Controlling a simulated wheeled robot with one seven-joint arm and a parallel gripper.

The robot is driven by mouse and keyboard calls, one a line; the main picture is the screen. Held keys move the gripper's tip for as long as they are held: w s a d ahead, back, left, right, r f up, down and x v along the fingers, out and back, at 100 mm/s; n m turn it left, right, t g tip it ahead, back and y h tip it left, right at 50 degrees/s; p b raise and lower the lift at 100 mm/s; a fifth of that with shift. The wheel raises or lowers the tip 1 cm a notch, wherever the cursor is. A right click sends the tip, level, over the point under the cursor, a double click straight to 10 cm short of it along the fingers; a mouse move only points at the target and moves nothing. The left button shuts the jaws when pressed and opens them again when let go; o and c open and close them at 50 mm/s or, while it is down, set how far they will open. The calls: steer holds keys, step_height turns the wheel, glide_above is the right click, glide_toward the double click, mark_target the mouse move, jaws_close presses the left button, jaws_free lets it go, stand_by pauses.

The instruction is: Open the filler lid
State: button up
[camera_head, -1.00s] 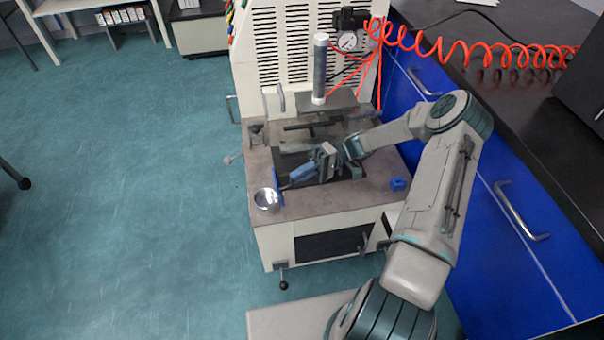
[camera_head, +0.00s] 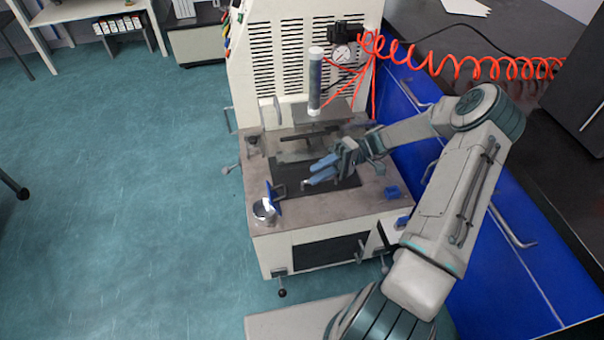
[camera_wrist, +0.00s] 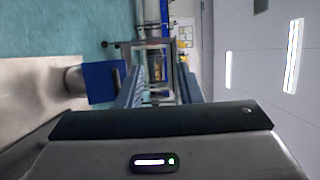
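The filler is a small round silver cup (camera_head: 262,211) on the front left corner of the machine's table. Its blue lid (camera_head: 273,199) stands up on edge at the cup's right rim, leaving the cup's mouth uncovered. In the wrist view, the square blue lid (camera_wrist: 103,84) shows beside the metal cup (camera_wrist: 74,80), with a dark handle on its side. My gripper (camera_head: 314,172) is to the right of the lid, apart from it, above the dark plate. Its blue fingers are spread and empty; the gap also shows in the wrist view (camera_wrist: 160,75).
A vertical cylinder (camera_head: 314,85) stands above the table at the back. A small blue block (camera_head: 392,192) sits at the table's right side. A coiled orange hose (camera_head: 470,66) hangs at the upper right. Blue cabinets (camera_head: 460,235) stand close on the right.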

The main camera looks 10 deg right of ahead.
steer(key=s+d+r+p, duration=0.1)
steer(key=s+d+r, duration=0.1)
steer(key=d, duration=0.3)
steer(key=shift+s+r, duration=0.3)
steer(key=shift+r, duration=0.35)
